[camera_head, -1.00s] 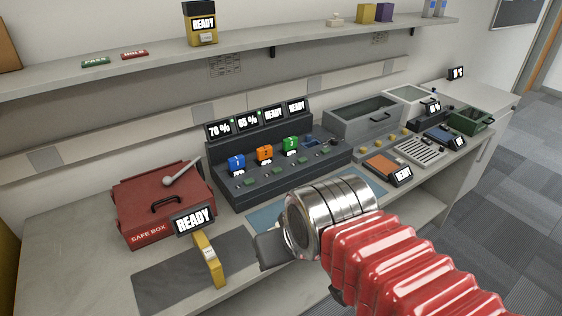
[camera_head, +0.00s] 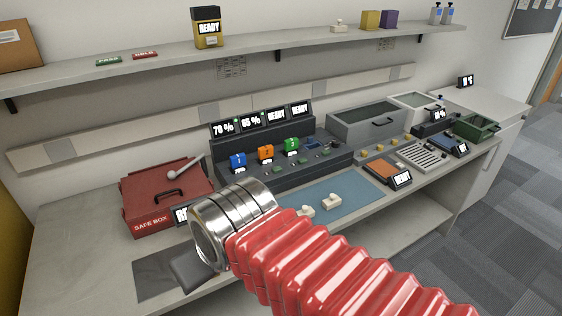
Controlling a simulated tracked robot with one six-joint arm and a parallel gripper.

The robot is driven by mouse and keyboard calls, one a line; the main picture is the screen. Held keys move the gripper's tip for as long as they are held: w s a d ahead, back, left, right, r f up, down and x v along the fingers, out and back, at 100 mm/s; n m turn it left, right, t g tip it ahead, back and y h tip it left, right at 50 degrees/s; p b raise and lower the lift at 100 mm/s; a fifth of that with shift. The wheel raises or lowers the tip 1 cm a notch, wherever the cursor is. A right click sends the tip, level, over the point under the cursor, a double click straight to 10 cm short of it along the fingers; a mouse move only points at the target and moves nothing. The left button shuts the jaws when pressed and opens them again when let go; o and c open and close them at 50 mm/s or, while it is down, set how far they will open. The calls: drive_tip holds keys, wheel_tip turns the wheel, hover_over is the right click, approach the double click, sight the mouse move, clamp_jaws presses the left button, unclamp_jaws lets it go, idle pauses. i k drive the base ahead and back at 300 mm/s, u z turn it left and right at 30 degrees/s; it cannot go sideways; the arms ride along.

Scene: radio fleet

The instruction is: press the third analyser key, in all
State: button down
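My gripper (camera_head: 190,270) is low at the left, over the dark mat (camera_head: 152,275) on the bench. My metal wrist and red sleeve cover most of it, and only a dark finger part shows. I cannot tell if it is open or shut. No part is clearly labelled as the analyser. A "READY" display (camera_head: 181,214) beside the red safe box (camera_head: 165,195) is partly hidden by my wrist. I cannot tell whether any key is pressed.
A dark charger rack (camera_head: 270,172) holds blue, orange and green numbered units. A blue mat (camera_head: 345,197) bears small white pieces (camera_head: 331,201). An orange pad (camera_head: 381,171) and a slotted tray (camera_head: 424,156) lie to the right. A shelf (camera_head: 290,48) runs above.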

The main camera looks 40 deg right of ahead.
sight(303, 160)
drive_tip(key=u, duration=1.2)
drive_tip(key=k, duration=1.1)
drive_tip(key=z, duration=0.95)
drive_tip(key=i, duration=1)
drive_tip(key=z, duration=0.05)
